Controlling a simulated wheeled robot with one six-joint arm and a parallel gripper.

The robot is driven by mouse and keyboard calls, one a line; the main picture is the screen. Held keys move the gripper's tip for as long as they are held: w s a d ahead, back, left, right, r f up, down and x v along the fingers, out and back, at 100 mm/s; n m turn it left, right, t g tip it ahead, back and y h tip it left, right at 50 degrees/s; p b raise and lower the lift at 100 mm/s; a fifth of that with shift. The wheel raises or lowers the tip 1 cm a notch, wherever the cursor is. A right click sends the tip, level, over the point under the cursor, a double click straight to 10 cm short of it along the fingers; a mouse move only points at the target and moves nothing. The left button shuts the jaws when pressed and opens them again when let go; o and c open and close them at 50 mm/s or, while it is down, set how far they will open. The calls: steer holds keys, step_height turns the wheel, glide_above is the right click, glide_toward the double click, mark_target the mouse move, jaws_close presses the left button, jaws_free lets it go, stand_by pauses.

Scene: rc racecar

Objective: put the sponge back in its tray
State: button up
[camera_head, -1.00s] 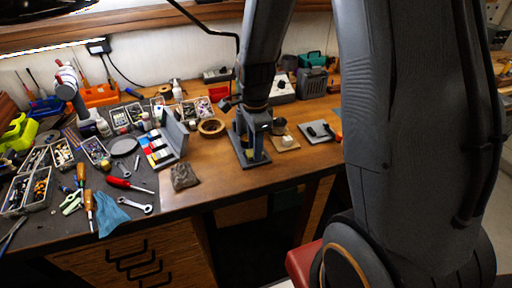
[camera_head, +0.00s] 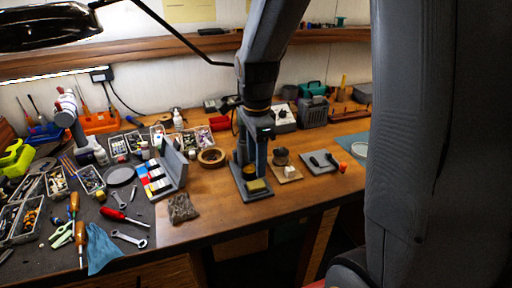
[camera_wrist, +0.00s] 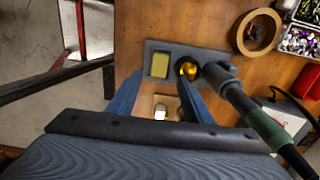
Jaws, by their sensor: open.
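The yellow sponge (camera_head: 257,186) lies at the front of the dark grey stand (camera_head: 240,194) on the bench. In the wrist view the sponge (camera_wrist: 160,65) appears flat inside the rectangular tray recess of the stand (camera_wrist: 207,54), with grey rim around it. A brass-coloured ball (camera_wrist: 188,69) sits beside it in the same stand. The exact height gap is unclear.
A dark iron-like handle with cable (camera_wrist: 245,105) rises right of the brass ball. A wooden ring (camera_head: 212,157) and grey case (camera_head: 172,165) stand left. A board with a pale block (camera_head: 290,171) and a grey plate (camera_head: 318,163) lie right. Bare wood lies in front.

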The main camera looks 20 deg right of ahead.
step_height(320, 180, up, 4)
steer(key=r, duration=0.1)
steer(key=shift+s+f+n+t+b, duration=0.2)
steer(key=shift+s+f+n, duration=1.2)
steer(key=shift+n, duration=1.6)
steer(key=shift+s+f+n+t+b, duration=0.1)
steer(key=shift+s+f+n+t, duration=0.15)
steer(key=shift+s+f+n, duration=2)
steer(key=shift+s+f+n+t+b, duration=0.2)
steer(key=shift+s+n, duration=0.8)
steer(key=shift+n, duration=2.75)
steer(key=shift+f, duration=0.1)
